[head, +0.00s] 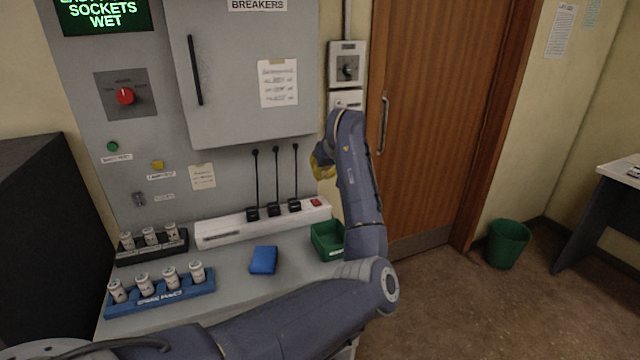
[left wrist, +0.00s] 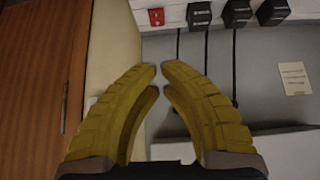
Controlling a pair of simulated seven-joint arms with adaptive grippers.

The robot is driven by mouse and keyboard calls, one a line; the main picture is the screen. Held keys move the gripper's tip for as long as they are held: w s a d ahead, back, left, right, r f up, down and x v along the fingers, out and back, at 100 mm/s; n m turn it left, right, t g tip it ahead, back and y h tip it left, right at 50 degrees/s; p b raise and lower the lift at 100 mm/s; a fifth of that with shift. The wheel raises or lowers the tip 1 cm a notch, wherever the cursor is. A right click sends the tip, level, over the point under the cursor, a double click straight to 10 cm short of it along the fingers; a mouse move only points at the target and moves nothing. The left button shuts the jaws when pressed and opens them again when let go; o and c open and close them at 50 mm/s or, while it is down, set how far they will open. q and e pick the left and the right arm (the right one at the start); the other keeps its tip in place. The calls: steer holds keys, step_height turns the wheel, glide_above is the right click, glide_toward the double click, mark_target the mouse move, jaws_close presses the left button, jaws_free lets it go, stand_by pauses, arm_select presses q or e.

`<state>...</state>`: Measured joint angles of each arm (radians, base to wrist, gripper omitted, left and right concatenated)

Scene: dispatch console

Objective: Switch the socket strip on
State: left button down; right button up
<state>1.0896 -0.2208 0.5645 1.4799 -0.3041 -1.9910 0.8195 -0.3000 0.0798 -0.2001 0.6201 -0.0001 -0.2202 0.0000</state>
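The white socket strip (head: 225,232) lies at the back of the grey console shelf, with black plugs in it and a red switch (head: 316,203) at its right end. In the left wrist view the red switch (left wrist: 156,17) shows at the top, beyond the fingertips. My left gripper (head: 320,164), with yellow fingers, is above the strip's right end, apart from it. In the left wrist view its fingertips (left wrist: 159,70) are almost together with nothing between them. Whether the switch is on cannot be told. My right gripper is not in view.
Black plugs (head: 274,210) with upright cords stand left of the switch. A green bin (head: 327,240) sits just in front of the strip's right end. A blue block (head: 263,260) and fuse racks (head: 160,299) are on the shelf. The breaker cabinet (head: 235,110) juts out above.

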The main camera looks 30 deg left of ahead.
arm_select(q)
glide_above(316, 202)
steer(key=f, duration=0.6)
steer(key=shift+s+d+f, duration=0.2)
steer(key=shift+s+f, duration=0.1)
steer(key=shift+f, duration=0.05)
step_height(316, 202, down, 3)
steer(key=shift+d+f, duration=0.1)
steer(key=shift+f, duration=0.65)
steer(key=shift+s+d+f+t+y, duration=0.15)
steer(key=shift+d+f+t+y, duration=0.1)
steer(key=shift+f+t+y, duration=0.25)
steer(key=shift+a+r, duration=0.1)
steer(key=shift+a, duration=0.05)
steer(key=shift+w+a+r, duration=0.15)
steer(key=shift+w+a, duration=0.35)
